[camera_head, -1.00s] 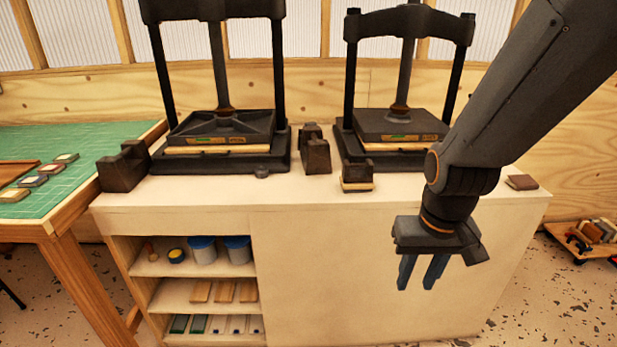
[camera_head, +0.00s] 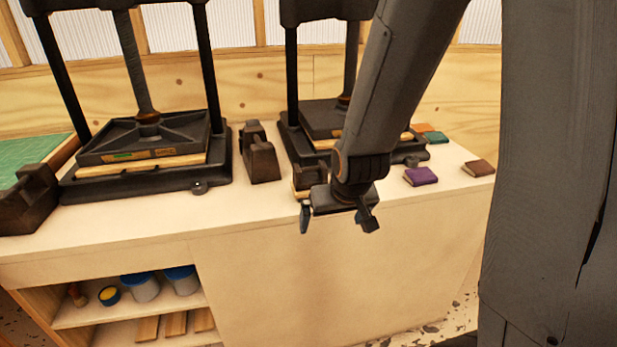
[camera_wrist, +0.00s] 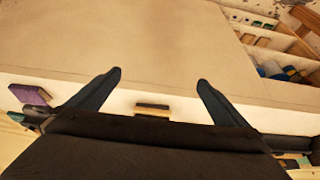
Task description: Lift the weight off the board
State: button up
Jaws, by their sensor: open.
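The weight (camera_head: 309,176) is a small dark block on the counter in front of the right press. It sits on a thin pale board (camera_head: 301,195), partly hidden by my gripper. My gripper (camera_head: 337,216) is open and empty, pointing down near the counter's front edge, just in front of the weight and slightly right. In the wrist view the fingers (camera_wrist: 160,79) are spread wide, and a small dark block with a pale strip, seemingly the weight (camera_wrist: 152,105), shows between them, nearer the palm than the fingertips.
A purple book (camera_head: 421,176) and brown book (camera_head: 478,168) lie right.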

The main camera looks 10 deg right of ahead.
aim_at(312, 170)
jog(key=w+t, duration=0.3)
jog(key=w, duration=0.2)
jog(key=w+t+b, duration=0.1)
jog(key=w+t, duration=0.2)
jog(key=w, duration=0.3)
jog(key=w+t, duration=0.2)
jog(key=w, duration=0.3)
jog(key=shift+w+d+f+t, duration=0.15)
jog(key=shift+w+f+t, duration=0.15)
jog(key=shift+t, duration=0.1)
jog(key=shift+w+r+t+b, duration=0.4)
jog(key=shift+w+t, duration=0.1)
jog(key=shift+t, duration=0.5)
jog(key=shift+w+r+t, duration=0.15)
jog(key=shift+r+t, duration=0.35)
jog(key=shift+t, duration=0.3)
jog(key=shift+w+r, duration=0.1)
jog(key=shift+w, duration=0.1)
jog(key=w+p, duration=0.1)
jog(key=w, duration=0.1)
jog(key=w+p, duration=0.1)
jog(key=w, duration=0.4)
jog(key=shift+w+f+p, duration=0.2)
jog(key=shift+f+p, duration=0.05)
jog(key=shift+p, duration=0.15)
jog(key=c, duration=2.1)
jog(key=shift+r, duration=0.1)
jog(key=shift+c, duration=0.2)
